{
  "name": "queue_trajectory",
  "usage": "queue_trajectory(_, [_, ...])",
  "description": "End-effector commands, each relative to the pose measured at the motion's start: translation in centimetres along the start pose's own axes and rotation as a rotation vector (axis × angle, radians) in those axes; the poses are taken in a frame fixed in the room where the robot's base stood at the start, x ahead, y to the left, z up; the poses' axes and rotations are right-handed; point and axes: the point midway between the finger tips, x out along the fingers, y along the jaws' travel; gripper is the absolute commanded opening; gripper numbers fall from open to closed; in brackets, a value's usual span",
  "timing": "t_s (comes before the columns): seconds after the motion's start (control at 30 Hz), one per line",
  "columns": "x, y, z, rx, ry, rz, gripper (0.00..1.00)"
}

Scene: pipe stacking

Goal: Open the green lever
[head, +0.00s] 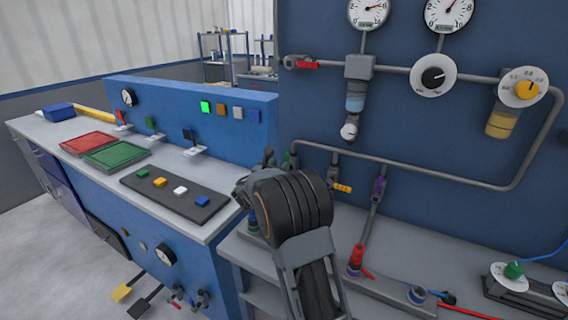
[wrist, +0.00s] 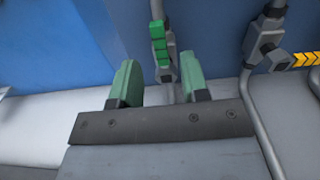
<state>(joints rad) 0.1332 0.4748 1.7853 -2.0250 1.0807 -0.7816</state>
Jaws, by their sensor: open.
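The green lever (wrist: 158,42) is on a grey valve on a thin upright pipe in the wrist view. It runs roughly along the pipe. My gripper (wrist: 159,80) is open and empty, its two green-padded fingers apart. The lever appears beyond the fingertips and between them in the picture, nearer the middle than either side. No contact is visible. In the head view a small bit of green (head: 286,160) shows beside my dark wrist, which hides most of that valve. My fingertips cannot be made out clearly there.
In the wrist view, another grey valve (wrist: 265,40) with a yellow-and-black striped handle (wrist: 306,59) stands on the pipe to the right. A blue panel (wrist: 215,25) is behind.

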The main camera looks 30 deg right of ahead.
Motion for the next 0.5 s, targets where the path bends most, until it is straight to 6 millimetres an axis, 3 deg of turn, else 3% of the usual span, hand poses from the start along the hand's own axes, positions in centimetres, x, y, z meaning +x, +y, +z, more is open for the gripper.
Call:
queue_trajectory(0.2, [-4.6,0.0,0.0,-0.001,0.0,0.003,0.41])
queue_trajectory(0.5, [-8.3,-0.1,-0.1,-0.002,0.001,0.001,0.41])
